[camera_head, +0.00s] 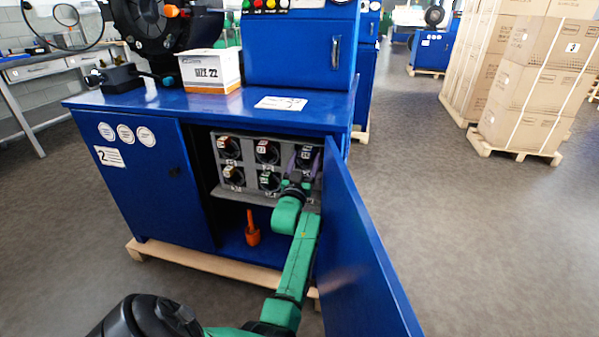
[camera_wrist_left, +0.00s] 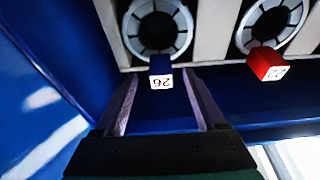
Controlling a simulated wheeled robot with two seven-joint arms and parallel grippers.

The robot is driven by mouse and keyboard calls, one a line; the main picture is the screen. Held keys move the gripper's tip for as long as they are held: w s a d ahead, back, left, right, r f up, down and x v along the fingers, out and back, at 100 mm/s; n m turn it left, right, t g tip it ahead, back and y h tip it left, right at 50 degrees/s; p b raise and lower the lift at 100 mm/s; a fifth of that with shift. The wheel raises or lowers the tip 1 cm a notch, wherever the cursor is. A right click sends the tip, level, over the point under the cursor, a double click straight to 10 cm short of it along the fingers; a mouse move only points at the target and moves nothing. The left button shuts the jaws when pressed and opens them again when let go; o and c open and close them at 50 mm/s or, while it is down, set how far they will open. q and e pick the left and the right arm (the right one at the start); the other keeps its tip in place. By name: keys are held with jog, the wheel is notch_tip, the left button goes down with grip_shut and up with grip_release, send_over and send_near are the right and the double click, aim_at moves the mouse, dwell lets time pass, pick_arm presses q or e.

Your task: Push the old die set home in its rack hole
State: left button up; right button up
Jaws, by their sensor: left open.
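The grey rack (camera_head: 245,163) stands inside the open cabinet and holds round dark die sets in two rows. In the head view my left gripper (camera_head: 298,172) is at the rack's right end, just below and in front of the upper right die set (camera_head: 307,157), and hides the lower right position. In the left wrist view the open gripper (camera_wrist_left: 160,85) has its two fingers either side of the blue tag marked 26 (camera_wrist_left: 161,74), below a ringed die set (camera_wrist_left: 157,28). A red tag marked 22 (camera_wrist_left: 266,64) hangs at the neighbouring die set (camera_wrist_left: 272,20). How deep each sits is unclear.
The open blue cabinet door (camera_head: 360,240) stands close to the right of my left arm. An orange tool (camera_head: 252,230) stands on the cabinet's lower shelf. A SIZE 22 box (camera_head: 209,70) is on the cabinet top. Floor to the right is free, before stacked cartons (camera_head: 540,75).

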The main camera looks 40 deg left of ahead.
pick_arm(q)
jog(key=p+v, duration=0.5)
jog(key=v, duration=0.7)
jog(key=shift+s+r, duration=0.15)
jog(key=shift+s, duration=0.2)
jog(key=shift+d, duration=0.1)
